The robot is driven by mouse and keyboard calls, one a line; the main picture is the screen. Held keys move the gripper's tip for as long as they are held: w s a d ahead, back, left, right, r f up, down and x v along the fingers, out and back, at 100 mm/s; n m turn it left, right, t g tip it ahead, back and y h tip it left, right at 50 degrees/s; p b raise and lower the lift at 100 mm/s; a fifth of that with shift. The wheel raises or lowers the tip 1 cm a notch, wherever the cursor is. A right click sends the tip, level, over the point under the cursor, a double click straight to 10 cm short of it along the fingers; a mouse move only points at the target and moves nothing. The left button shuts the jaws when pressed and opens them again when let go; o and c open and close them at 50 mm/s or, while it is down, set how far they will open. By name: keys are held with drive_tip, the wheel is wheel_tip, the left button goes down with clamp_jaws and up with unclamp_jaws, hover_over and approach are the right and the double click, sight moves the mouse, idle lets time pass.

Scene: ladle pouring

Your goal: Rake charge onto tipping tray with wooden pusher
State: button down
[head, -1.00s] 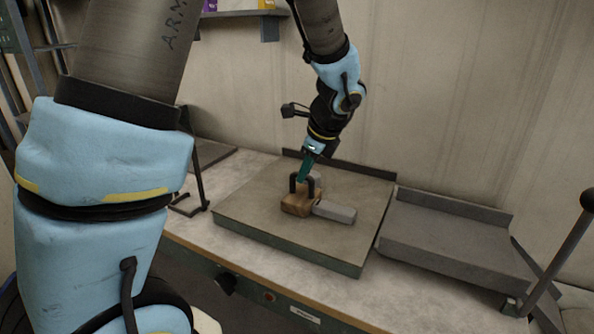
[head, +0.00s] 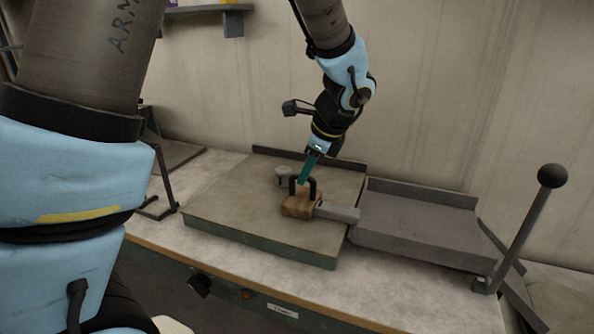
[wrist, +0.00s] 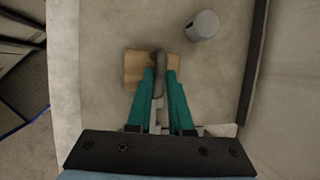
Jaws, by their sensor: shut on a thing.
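The grey tipping tray (head: 420,225) adjoins the plate on the right and looks empty.
A lever with a black ball knob (head: 551,176) rises at the tray's right front. A dark raised lip (head: 310,160) runs along the plate's back. Another flat plate (head: 180,155) and a dark bracket are at the left. The plate's left part is clear.

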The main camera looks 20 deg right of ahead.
drive_tip(key=shift+s+d+p, duration=1.6)
drive_tip(key=shift+s+d, duration=4.95)
drive_tip(key=shift+d, duration=0.5)
wheel_tip(320, 180, up, 7)
drive_tip(key=w+a+p, duration=0.2)
drive_tip(key=p, duration=0.3)
drive_tip(key=shift+a, duration=0.15)
